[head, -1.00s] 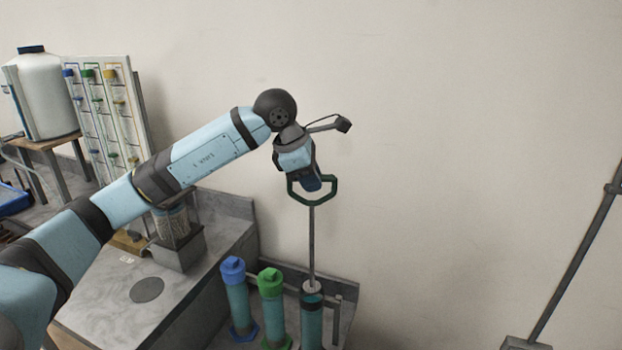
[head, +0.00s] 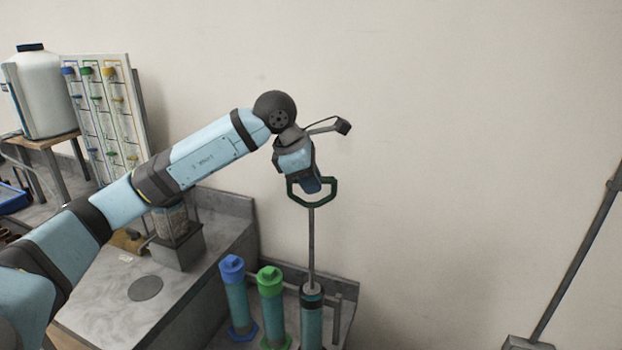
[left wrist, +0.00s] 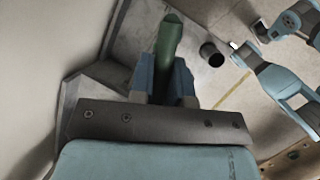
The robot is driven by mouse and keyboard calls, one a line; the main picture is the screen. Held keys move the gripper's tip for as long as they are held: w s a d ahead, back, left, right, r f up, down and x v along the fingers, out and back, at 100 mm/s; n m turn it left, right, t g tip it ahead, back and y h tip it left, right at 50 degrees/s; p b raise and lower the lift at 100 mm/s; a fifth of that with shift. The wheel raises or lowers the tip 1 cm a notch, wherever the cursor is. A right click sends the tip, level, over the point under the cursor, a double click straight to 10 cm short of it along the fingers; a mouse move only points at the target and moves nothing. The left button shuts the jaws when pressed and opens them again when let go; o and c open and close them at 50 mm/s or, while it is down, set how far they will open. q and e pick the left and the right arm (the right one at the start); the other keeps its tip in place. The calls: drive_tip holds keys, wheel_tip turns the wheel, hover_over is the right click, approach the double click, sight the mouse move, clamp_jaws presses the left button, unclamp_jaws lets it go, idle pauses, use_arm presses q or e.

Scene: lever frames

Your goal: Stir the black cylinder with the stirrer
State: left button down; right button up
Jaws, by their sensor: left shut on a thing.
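My left gripper (head: 311,188) is shut on the green handle of the stirrer (head: 311,240). The handle is a green loop with a thin grey rod hanging upright below it. The left wrist view shows part of the green handle (left wrist: 168,42) between the blue fingers (left wrist: 162,80). The black cylinder (head: 312,318), teal with a black top band, stands below the gripper at the bottom of the head view. The rod reaches its mouth, with a pale disc on the rod at the rim. The rod's lower end is hidden. My right gripper cannot be made out.
A blue-capped cylinder (head: 236,298) and a green-capped cylinder (head: 271,300) stand just left of the black one. A grey rail (head: 338,312) is close on its right. The wall is behind. A grey counter (head: 205,262) lies to the left.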

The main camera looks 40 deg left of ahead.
sight(306, 204)
use_arm(q)
drive_tip(key=shift+f+b, duration=2.15)
drive_tip(key=shift+f, duration=0.95)
drive_tip(key=shift+f+b, duration=0.75)
drive_tip(key=shift+f, duration=0.15)
wheel_tip(306, 204, down, 6)
drive_tip(key=b, duration=0.4)
drive_tip(key=shift+b, duration=0.3)
drive_tip(key=shift+f, duration=0.1)
drive_tip(key=shift+f+b, duration=2.85)
drive_tip(key=shift+f, duration=0.9)
drive_tip(key=shift+r, duration=0.2)
